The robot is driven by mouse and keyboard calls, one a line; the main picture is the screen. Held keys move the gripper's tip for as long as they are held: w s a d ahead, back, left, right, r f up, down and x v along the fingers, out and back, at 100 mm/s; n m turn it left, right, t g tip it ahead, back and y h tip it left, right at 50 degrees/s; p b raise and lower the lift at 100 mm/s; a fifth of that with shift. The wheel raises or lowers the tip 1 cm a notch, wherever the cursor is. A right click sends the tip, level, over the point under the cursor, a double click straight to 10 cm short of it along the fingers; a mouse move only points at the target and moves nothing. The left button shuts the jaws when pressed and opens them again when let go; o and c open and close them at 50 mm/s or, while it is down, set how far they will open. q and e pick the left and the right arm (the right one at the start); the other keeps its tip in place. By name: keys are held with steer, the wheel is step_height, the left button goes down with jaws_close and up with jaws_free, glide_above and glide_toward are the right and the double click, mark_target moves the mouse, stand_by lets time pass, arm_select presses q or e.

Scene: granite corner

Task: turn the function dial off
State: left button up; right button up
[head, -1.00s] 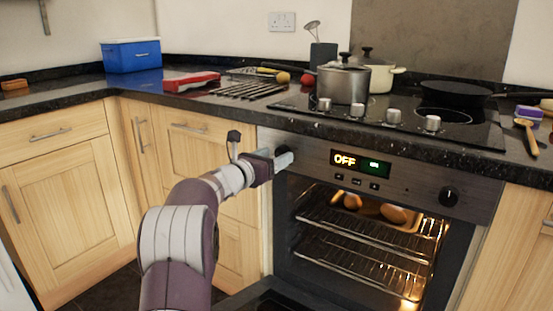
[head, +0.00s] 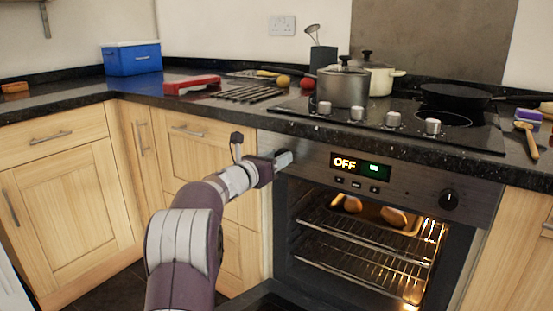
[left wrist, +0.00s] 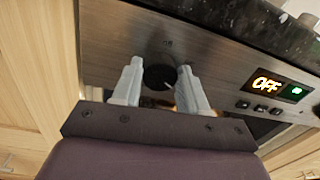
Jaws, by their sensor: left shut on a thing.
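The function dial (left wrist: 160,77) is a round black knob at the left end of the oven's steel control panel (head: 320,160). My left gripper (left wrist: 158,84) is shut on it, with one pale finger on each side. In the head view my left gripper (head: 284,158) reaches the panel's left end and hides the dial. The panel display (head: 345,162) reads OFF, with a small green mark beside it; it also reads OFF in the left wrist view (left wrist: 267,83). My right gripper is not in view.
A second black knob (head: 449,199) is at the panel's right end. The oven door (head: 285,298) is open below, with a tray of brown food (head: 375,215) inside the lit oven. Above are a dark counter edge (head: 400,146) and a hob with a steel pot (head: 343,87).

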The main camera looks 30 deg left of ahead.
arm_select(q)
steer(key=shift+f+n+t+y+p, duration=0.2)
steer(key=shift+n+p, duration=1.7)
steer(key=shift+n, duration=2.15)
steer(key=shift+f+n+t+y+p, duration=0.1)
steer(key=shift+n+y+p, duration=0.25)
steer(key=shift+n+p, duration=2.6)
steer(key=shift+f+n+t+y+p, duration=0.2)
steer(key=shift+n+p, duration=0.65)
steer(key=shift+n, duration=4.25)
steer(key=o, duration=1)
steer(key=shift+r, duration=0.1)
steer(key=shift+o, duration=0.2)
steer(key=shift+s, duration=0.15)
